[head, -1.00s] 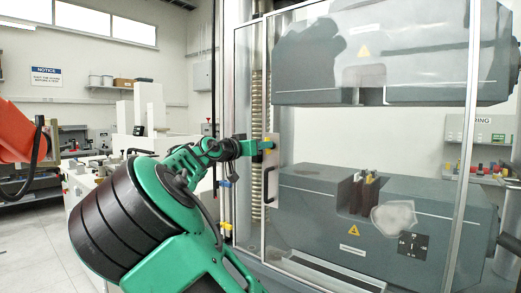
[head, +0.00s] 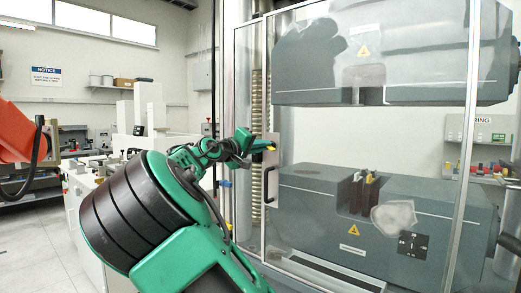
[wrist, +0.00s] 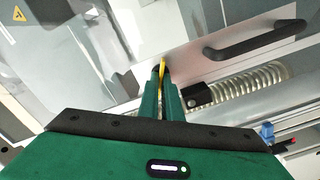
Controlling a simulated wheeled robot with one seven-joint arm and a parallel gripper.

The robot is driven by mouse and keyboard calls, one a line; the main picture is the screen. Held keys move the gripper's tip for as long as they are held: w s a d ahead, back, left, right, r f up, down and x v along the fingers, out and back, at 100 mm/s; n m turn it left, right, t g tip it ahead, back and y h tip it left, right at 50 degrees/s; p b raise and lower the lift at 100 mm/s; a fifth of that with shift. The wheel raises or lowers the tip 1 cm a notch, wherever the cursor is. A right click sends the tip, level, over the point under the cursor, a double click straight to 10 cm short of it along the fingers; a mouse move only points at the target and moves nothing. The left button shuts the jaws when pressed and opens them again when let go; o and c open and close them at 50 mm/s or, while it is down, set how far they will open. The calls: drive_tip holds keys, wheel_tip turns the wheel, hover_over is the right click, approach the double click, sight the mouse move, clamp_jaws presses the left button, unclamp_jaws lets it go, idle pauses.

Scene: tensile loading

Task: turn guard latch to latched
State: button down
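The guard latch is a small yellow handle (head: 271,149) by the left edge of the clear guard door (head: 330,140). In the wrist view the latch handle (wrist: 163,68) shows as a thin yellow strip between my fingertips, with a dark part beside it. My gripper (wrist: 161,80) has its two green fingers close together, one on each side of the yellow strip, and looks shut on it. In the head view my gripper (head: 259,148) reaches the latch from the left. The fingers hide most of the latch, so its exact angle is hard to tell.
A black door handle (head: 269,184) is just below the latch; it also shows in the wrist view (wrist: 255,40). A ribbed vertical screw column (head: 257,110) stands behind. Dark grey machine blocks (head: 320,190) are behind the clear door. An orange machine (head: 18,132) is at far left.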

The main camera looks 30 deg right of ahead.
drive_tip(key=n, duration=0.6)
drive_tip(key=shift+w+a+f, duration=0.2)
drive_tip(key=shift+w+a, duration=0.1)
drive_tip(key=shift+w, duration=0.05)
drive_tip(key=shift+n, duration=0.3)
drive_tip(key=c, duration=2)
unclamp_jaws()
drive_tip(key=shift+f, duration=0.1)
drive_tip(key=v, duration=1)
drive_tip(key=shift+s+a, duration=0.15)
drive_tip(key=shift+a, duration=0.1)
